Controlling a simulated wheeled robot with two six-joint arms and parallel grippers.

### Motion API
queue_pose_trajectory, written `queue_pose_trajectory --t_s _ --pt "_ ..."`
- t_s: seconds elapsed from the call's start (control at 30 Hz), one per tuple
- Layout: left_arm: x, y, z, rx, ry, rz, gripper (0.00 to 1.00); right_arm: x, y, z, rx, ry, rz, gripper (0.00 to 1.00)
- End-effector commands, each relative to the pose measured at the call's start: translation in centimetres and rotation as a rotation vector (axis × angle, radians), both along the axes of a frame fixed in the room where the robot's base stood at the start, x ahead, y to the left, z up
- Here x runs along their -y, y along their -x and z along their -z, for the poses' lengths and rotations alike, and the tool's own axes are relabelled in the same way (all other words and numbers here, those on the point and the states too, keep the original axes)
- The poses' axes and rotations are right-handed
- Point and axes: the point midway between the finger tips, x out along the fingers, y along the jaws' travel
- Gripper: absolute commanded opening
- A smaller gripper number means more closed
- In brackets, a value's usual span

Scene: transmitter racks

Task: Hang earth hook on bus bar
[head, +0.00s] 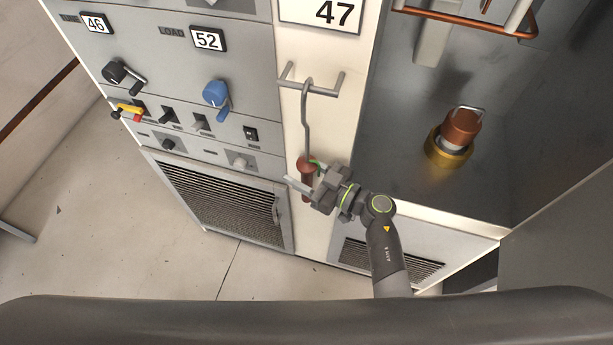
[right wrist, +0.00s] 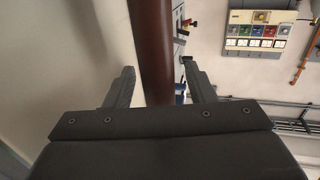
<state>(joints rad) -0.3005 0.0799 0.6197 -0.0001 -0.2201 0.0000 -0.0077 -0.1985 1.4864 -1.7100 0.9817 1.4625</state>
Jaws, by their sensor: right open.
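The earth hook (head: 306,125) hangs by its bent grey top from a bracket (head: 311,82) on the cream panel below the 47 plate. Its red-brown handle (head: 306,165) points down. My right gripper (head: 300,185) is at the handle, with its fingers open on either side. In the right wrist view the handle (right wrist: 152,50) runs between the two spread fingers (right wrist: 158,88), with a gap visible on the right. A copper bar (head: 480,27), which looks like the bus bar, crosses the open bay at the top right. My left gripper is out of view.
A brown and brass post (head: 448,140) with a wire loop stands in the open bay. To the left, the grey cabinet front has protruding knobs, including a blue one (head: 215,93), and a vent grille (head: 215,195). The floor (head: 90,220) at left is clear.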

Motion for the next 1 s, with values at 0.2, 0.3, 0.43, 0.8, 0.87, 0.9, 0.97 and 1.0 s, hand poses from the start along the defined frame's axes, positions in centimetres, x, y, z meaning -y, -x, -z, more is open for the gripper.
queue_pose_trajectory --t_s 0.2,0.3,0.43,0.8,0.87,0.9,0.97,1.0 --pt "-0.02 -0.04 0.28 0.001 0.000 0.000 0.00 -0.46 -0.34 -0.08 -0.001 0.001 0.001 0.50" --pt "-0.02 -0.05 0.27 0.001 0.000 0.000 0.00 -0.44 -0.31 -0.08 -0.001 0.001 0.001 0.50" --pt "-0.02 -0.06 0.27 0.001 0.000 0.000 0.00 -0.43 -0.31 -0.07 -0.001 0.001 0.001 0.33" --pt "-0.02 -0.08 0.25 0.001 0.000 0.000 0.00 -0.43 -0.31 -0.13 0.001 0.000 0.001 0.00" --pt "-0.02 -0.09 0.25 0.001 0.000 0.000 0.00 -0.43 -0.31 -0.13 0.001 0.000 0.001 0.00" --pt "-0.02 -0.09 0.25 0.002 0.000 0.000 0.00 -0.42 -0.31 -0.12 0.001 0.000 0.001 0.00" --pt "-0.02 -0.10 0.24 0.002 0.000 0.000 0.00 -0.41 -0.32 -0.13 0.001 -0.001 0.001 0.00" --pt "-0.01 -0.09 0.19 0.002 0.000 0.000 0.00 -0.40 -0.32 -0.16 0.001 -0.001 0.001 0.00"
